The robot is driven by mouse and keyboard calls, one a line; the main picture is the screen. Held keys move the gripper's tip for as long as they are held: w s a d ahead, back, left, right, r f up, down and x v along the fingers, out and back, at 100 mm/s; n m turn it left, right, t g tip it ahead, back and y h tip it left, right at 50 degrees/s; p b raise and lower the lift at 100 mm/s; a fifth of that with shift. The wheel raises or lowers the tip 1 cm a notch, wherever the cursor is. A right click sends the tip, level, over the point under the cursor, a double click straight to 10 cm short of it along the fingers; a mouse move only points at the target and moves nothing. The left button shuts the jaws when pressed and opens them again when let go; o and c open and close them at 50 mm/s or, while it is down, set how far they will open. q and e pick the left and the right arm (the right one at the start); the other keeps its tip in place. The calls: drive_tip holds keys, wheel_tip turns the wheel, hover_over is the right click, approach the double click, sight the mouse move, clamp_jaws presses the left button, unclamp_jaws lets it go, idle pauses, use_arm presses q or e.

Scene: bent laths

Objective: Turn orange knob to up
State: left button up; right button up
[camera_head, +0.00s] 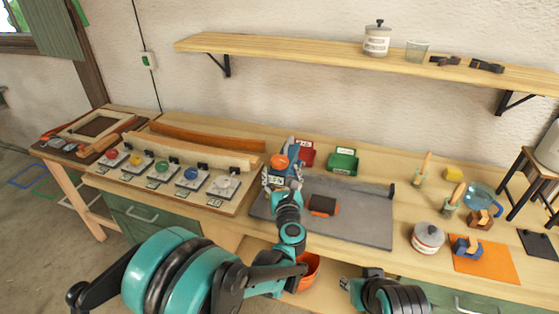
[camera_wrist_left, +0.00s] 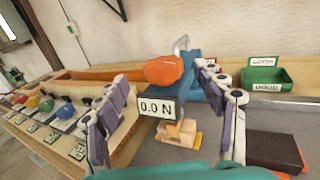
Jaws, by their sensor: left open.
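The orange knob (camera_head: 279,161) sits on a blue device (camera_head: 292,152) on the workbench. In the left wrist view the orange knob (camera_wrist_left: 164,70) lies sideways at the top of the device, with a white "0.0 N" label (camera_wrist_left: 157,107) below it. My left gripper (camera_head: 282,183) is just in front of the device. In the left wrist view its fingers (camera_wrist_left: 165,120) are spread wide, left and right of the label, with nothing gripped. Whether a fingertip touches the device cannot be told.
A board with several coloured knobs (camera_head: 161,168) and curved laths (camera_head: 205,137) lie to the left. Red (camera_head: 306,153) and green (camera_head: 343,160) bins stand behind. A grey mat (camera_head: 360,220) holds a dark block (camera_head: 322,205). A lidded pot (camera_head: 427,238) stands right.

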sight(280, 164)
use_arm(q)
drive_tip(key=shift+s, duration=0.25)
drive_tip(key=shift+w+f, duration=0.1)
drive_tip(key=shift+w, duration=0.3)
drive_tip(key=w, duration=0.2)
drive_tip(key=w+b, duration=0.1)
drive_tip(key=w, duration=0.3)
drive_tip(key=shift+w+a+b, duration=0.25)
drive_tip(key=shift+w+b, duration=0.15)
drive_tip(key=c, duration=1.2)
